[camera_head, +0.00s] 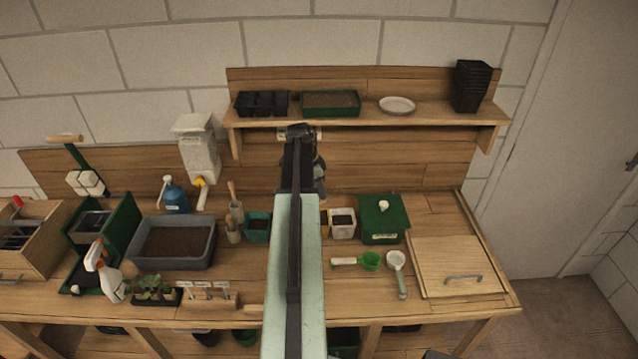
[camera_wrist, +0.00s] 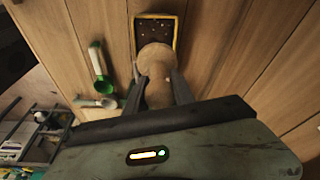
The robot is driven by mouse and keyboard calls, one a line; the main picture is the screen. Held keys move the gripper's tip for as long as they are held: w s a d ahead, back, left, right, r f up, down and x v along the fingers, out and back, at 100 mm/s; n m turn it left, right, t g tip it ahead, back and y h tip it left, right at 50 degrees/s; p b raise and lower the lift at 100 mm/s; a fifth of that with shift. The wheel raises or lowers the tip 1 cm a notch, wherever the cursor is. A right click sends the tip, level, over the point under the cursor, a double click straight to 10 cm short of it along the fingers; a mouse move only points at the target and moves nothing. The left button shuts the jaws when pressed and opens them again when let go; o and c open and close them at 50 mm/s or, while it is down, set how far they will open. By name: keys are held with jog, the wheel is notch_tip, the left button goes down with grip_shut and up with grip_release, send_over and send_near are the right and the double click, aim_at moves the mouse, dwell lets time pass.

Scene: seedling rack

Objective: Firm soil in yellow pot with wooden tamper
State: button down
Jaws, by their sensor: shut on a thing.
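The yellow pot (camera_wrist: 177,38) is a square pot with a yellow rim and dark speckled soil, at the top middle of the wrist view. In the head view only a sliver of it (camera_head: 324,218) shows beside my arm. My gripper (camera_wrist: 156,82) is shut on the wooden tamper (camera_wrist: 155,57), a pale wooden piece with a round end. The tamper's end overlaps the near part of the pot in the wrist view and hides some soil. I cannot tell whether it touches the soil. In the head view my arm hides the tamper.
A white pot (camera_head: 343,224) and a green box (camera_head: 384,219) stand to the right of the yellow pot. A green scoop (camera_head: 370,261) and a white scoop (camera_head: 396,262) lie in front. A teal pot (camera_head: 257,228) stands left of my arm. A shelf (camera_head: 370,114) runs behind.

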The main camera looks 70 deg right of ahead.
notch_tip(320, 180, down, 8)
jog(key=b, duration=0.8)
jog(key=shift+f, duration=0.2)
jog(key=shift+f+b, duration=1)
jog(key=shift+b, duration=0.2)
dwell(1.0)
jog(key=shift+a+r, duration=0.1)
dwell(0.7)
notch_tip(320, 180, up, 10)
jog(key=p, duration=0.9)
jog(key=shift+f+p, duration=0.25)
jog(key=shift+p, duration=0.1)
jog(key=shift+f, duration=0.1)
